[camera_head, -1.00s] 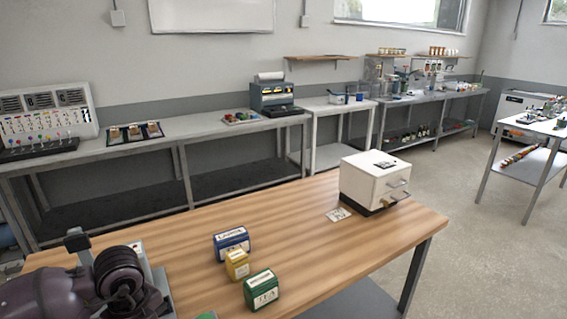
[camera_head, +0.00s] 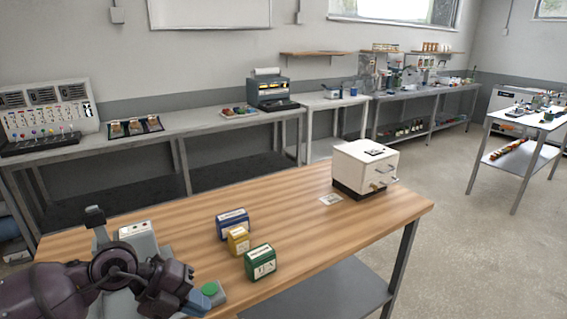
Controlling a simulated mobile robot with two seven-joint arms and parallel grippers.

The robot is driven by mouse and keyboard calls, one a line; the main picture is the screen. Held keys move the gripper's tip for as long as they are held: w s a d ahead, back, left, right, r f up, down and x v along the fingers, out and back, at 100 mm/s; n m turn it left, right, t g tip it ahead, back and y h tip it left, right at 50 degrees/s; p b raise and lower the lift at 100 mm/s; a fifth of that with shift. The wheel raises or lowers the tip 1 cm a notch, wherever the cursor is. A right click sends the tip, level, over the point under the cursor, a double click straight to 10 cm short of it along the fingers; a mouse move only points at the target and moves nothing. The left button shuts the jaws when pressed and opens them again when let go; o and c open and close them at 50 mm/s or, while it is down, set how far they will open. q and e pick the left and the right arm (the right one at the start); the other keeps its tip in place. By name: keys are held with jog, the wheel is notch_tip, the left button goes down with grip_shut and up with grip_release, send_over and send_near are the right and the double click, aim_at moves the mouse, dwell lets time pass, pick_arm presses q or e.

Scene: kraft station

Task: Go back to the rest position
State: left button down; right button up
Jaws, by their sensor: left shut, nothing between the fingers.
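My left arm comes in from the lower left, low over the near left part of the wooden table (camera_head: 300,222). My left gripper (camera_head: 194,303) is at the bottom of the view, shut and empty, just beside a grey device with a green button (camera_head: 210,288). I cannot tell whether it touches the device. My right gripper is out of view.
Blue (camera_head: 233,222), yellow (camera_head: 238,241) and green (camera_head: 260,262) boxes stand right of my left gripper. A white drawer unit (camera_head: 364,168) and a small card (camera_head: 331,199) are at the far right of the table. A long bench (camera_head: 205,121) runs along the wall.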

pick_arm(q)
jog(key=w+d+r+n+t+h, duration=0.1)
jog(key=w+r+n+t+h, duration=0.6)
jog(key=t, duration=0.5)
jog(key=s+a+f+n+t+y, duration=0.1)
jog(key=s+a+f+n+y, duration=0.1)
jog(key=a+f+n+y, duration=0.45)
jog(key=s+a+f+n+t+y, duration=0.2)
jog(key=s+a+f+n+y, duration=0.15)
jog(key=f+n+y, duration=0.55)
jog(key=s+a+f+n+g, duration=0.1)
jog(key=s+f+n+g, duration=0.1)
jog(key=s+f+n, duration=0.2)
jog(key=s+a+f+n+g+y, duration=0.1)
jog(key=s+f+n, duration=0.3)
jog(key=s+f, duration=0.6)
jog(key=shift+s+a+f+g, duration=0.15)
jog(key=shift+s+a+g, duration=0.3)
jog(key=shift+s+g, duration=0.4)
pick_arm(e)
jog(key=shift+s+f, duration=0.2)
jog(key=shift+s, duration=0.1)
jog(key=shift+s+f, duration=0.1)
